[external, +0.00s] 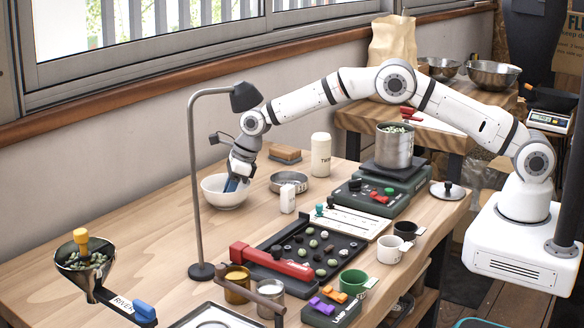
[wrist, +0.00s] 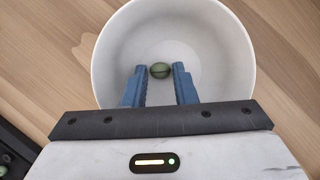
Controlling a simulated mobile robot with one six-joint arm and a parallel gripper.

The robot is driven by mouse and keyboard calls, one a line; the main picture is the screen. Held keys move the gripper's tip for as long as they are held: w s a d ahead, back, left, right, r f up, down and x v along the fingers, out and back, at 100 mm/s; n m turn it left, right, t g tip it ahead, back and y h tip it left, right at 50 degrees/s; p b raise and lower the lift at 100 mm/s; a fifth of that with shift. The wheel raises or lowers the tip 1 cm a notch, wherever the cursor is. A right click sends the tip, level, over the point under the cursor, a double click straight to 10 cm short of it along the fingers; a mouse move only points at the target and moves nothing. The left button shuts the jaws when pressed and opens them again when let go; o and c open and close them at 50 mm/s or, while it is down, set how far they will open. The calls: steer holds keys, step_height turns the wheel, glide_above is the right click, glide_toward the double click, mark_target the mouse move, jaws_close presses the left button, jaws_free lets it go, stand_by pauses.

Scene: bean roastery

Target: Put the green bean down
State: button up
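The green bean (wrist: 160,70) shows in the wrist view inside a white bowl (wrist: 225,55). It lies between the tips of my gripper's two blue fingers (wrist: 160,68), with a narrow gap on each side, so the fingers look open around it. I cannot tell for sure whether the bean rests on the bowl's bottom. In the external view, my gripper (external: 232,184) points down into the white bowl (external: 222,199) on the wooden table. The bean is hidden there.
A lamp stand (external: 196,150) rises in front of the bowl. A metal dish (external: 289,182), a white shaker (external: 287,199) and a white canister (external: 320,155) stand to its right. A black tray of beans (external: 335,238) lies nearer. The table left of the bowl is clear.

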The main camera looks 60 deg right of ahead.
steer(key=shift+d+r, duration=0.1)
steer(key=shift+r, duration=0.35)
steer(key=v, duration=1.2)
steer(key=s+d+r+n+h, duration=0.1)
steer(key=s+d+r+n, duration=0.55)
steer(key=s+d, duration=0.25)
steer(key=s+d+r+n+h, duration=0.1)
steer(key=s+d+r+n, duration=0.4)
steer(key=s+d+n, duration=0.35)
steer(key=s+d+f+n, duration=0.1)
steer(key=s+d+n, duration=0.3)
steer(key=s, duration=0.4)
steer(key=s+d+f+n, duration=0.1)
steer(key=s+d+n, duration=0.3)
steer(key=s, duration=0.5)
steer(key=s+d+f+n+h, duration=0.1)
steer(key=s+d+n, duration=0.3)
steer(key=s, duration=0.5)
steer(key=shift+s+f+g, duration=0.15)
steer(key=shift+f+g, duration=0.2)
steer(key=shift+g, duration=0.05)
